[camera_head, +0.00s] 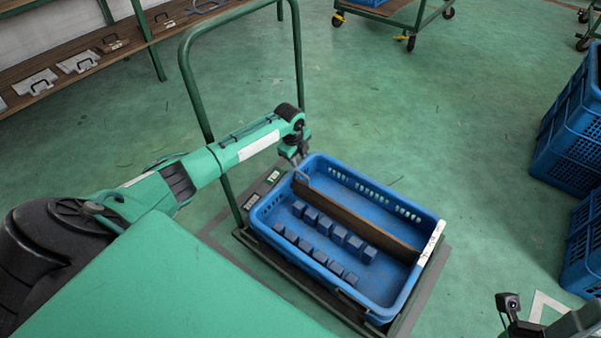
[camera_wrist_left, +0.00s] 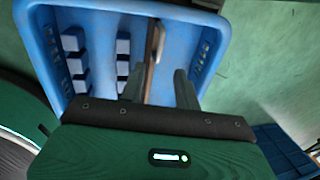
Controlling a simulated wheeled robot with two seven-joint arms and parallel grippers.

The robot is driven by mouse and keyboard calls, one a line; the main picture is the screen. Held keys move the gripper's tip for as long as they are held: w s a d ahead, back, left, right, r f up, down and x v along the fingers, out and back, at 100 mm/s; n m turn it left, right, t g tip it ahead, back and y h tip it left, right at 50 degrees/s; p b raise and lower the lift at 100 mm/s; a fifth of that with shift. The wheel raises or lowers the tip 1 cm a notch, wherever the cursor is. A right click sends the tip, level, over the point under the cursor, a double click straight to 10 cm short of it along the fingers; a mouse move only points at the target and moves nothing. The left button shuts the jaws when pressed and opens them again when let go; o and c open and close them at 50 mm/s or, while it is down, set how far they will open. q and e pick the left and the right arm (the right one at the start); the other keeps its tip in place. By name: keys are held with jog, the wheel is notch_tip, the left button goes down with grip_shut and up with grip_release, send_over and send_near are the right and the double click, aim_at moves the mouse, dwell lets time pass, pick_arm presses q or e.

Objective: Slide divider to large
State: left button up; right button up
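The brown divider (camera_head: 360,222) stands lengthwise in the blue tray (camera_head: 262,228). Several blue cubes (camera_head: 325,224) stand in two rows on the near side of the divider. The strip on its far side is empty.
The tray sits on a cart with a green push rail (camera_head: 183,62) at its left. Two small label plates (camera_head: 273,177) are on the cart's edge beside the tray. Blue crates (camera_head: 570,130) are stacked at the right. Open green floor (camera_head: 450,90) lies behind.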

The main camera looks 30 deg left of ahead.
aim_at(301, 173)
pick_arm(q)
jog(key=f+b, duration=0.1)
jog(key=f, duration=0.1)
jog(key=w+f+b, duration=0.1)
jog(key=f, duration=0.2)
jog(key=f+b, duration=0.1)
jog(key=f, duration=0.2)
jog(key=shift+w, duration=0.3)
jog(key=shift+c, duration=0.2)
grip_shut()
